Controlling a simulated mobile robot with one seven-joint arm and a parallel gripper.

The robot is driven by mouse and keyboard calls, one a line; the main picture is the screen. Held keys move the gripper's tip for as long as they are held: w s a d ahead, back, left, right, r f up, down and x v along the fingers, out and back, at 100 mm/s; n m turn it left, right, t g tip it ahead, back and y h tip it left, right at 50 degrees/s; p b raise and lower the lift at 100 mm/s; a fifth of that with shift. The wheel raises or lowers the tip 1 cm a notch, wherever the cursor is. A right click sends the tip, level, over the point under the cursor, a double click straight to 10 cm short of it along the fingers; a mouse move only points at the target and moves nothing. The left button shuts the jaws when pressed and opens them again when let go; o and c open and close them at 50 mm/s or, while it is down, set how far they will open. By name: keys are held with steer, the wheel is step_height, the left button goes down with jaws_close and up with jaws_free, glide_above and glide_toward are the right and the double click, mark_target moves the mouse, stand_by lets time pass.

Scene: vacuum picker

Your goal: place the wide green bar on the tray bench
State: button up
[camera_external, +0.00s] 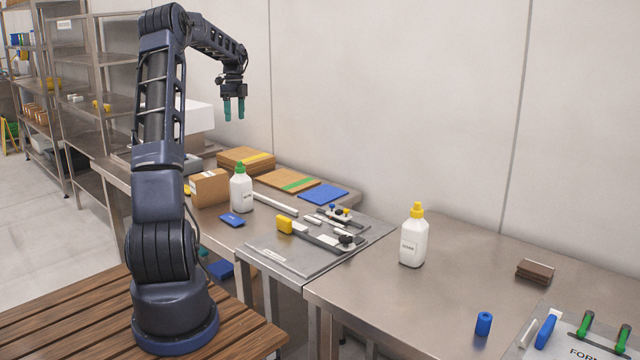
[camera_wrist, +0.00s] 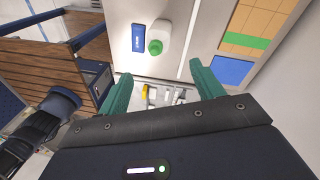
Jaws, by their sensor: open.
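Two upright green pieces with dark parts, a left one (camera_external: 586,322) and a right one (camera_external: 622,337), stand on a pale lettered plate (camera_external: 567,352) at the lower right of the external view. A flat green strip (camera_external: 299,185) crosses a brown board on the back bench and also shows in the wrist view (camera_wrist: 246,41). I cannot tell which is the wide green bar. A flat grey metal tray (camera_external: 270,256) lies on the middle bench. My gripper (camera_external: 234,113) is open and empty, high above the back bench; its green fingers (camera_wrist: 160,70) show in the wrist view.
A yellow-capped bottle (camera_external: 413,236), brown pieces (camera_external: 535,270) and a blue cylinder (camera_external: 484,323) are on the right bench. The right bench's middle is clear.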

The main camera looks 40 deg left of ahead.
steer(key=s+d+r+n+y, duration=0.15)
steer(key=d+r, duration=0.25)
steer(key=d, duration=0.5)
steer(key=s+d+r+n+t, duration=0.15)
steer(key=d+r, duration=0.25)
steer(key=d, duration=0.5)
steer(key=s+d+r+n+g+y, duration=0.1)
steer(key=s+d+r+n, duration=0.15)
steer(key=d, duration=0.65)
steer(key=s+d+r+n+t, duration=0.3)
steer(key=s+d, duration=0.7)
steer(key=d, duration=0.4)
steer(key=s+d+f+n+t, duration=0.1)
steer(key=s+d+f+n, duration=0.1)
steer(key=s+d, duration=0.3)
steer(key=s+d+f+n+t+h, duration=0.1)
steer(key=s+d+f+n, duration=0.2)
steer(key=s, duration=1.1)
steer(key=shift+d+f+n, duration=0.35)
steer(key=shift+d+f, duration=0.6)
steer(key=shift+d, duration=0.2)
